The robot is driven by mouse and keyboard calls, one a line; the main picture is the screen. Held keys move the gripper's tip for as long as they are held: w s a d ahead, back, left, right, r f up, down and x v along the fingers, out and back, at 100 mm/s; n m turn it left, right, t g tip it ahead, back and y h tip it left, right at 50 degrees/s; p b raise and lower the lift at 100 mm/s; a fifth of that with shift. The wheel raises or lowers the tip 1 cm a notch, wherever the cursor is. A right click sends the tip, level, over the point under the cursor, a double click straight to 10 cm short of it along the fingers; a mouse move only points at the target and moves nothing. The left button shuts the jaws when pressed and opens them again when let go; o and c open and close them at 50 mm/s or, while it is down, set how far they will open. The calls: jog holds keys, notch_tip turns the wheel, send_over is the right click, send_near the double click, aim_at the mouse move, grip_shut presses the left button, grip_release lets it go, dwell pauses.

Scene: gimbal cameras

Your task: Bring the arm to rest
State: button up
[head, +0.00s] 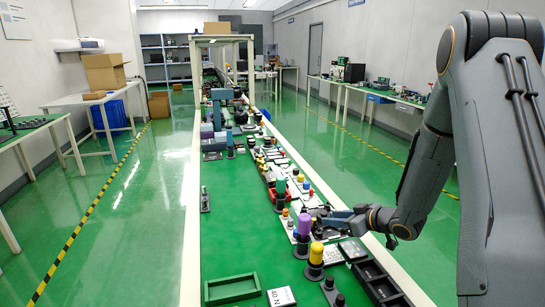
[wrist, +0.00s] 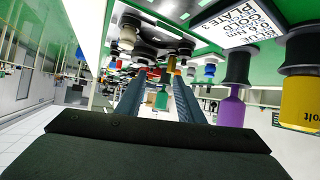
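My arm (head: 440,150) comes down from the right side of the head view and bends over the right edge of the long bench. My gripper (head: 328,217) points left, low over the items on the bench. In the wrist view, which is upside down, the two dark fingers of my gripper (wrist: 158,82) stand apart with only background showing between them. No thing is held. In the head view the fingertips are small and partly lost among the bench items.
The long green bench (head: 235,240) carries many small parts. A purple bottle (head: 304,224) and a yellow-topped one (head: 316,253) stand close to my gripper. Black trays (head: 378,283) lie at the front right, a green tray (head: 232,288) at the front left. Bare bench lies left of the parts.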

jog(key=s+a+r+m+g+h, duration=0.2)
jog(key=s+g, duration=0.1)
jog(key=s, duration=0.7)
jog(key=s+a+r+m+g+h, duration=0.2)
jog(key=s+m+g, duration=0.1)
jog(key=s, duration=0.7)
jog(key=s+a+r+m+g+h, duration=0.1)
jog(key=s+r+m+g+h, duration=0.1)
jog(key=s, duration=0.8)
jog(key=shift+s+a+r+g+h, duration=0.15)
jog(key=shift+a+r+g+h, duration=0.2)
jog(key=shift+r+g, duration=0.3)
jog(key=shift+f, duration=0.1)
jog(key=shift+w+m, duration=0.25)
jog(key=shift+m, duration=0.05)
jog(key=c, duration=0.3)
jog(key=m+t+y+p, duration=0.2)
jog(key=m+t+y, duration=0.1)
jog(key=m, duration=2.5)
send_near(314, 219)
jog(key=shift+g, duration=0.25)
jog(key=shift+w+p+x, duration=0.2)
jog(key=shift+p+x, duration=0.35)
jog(key=shift+x, duration=3.7)
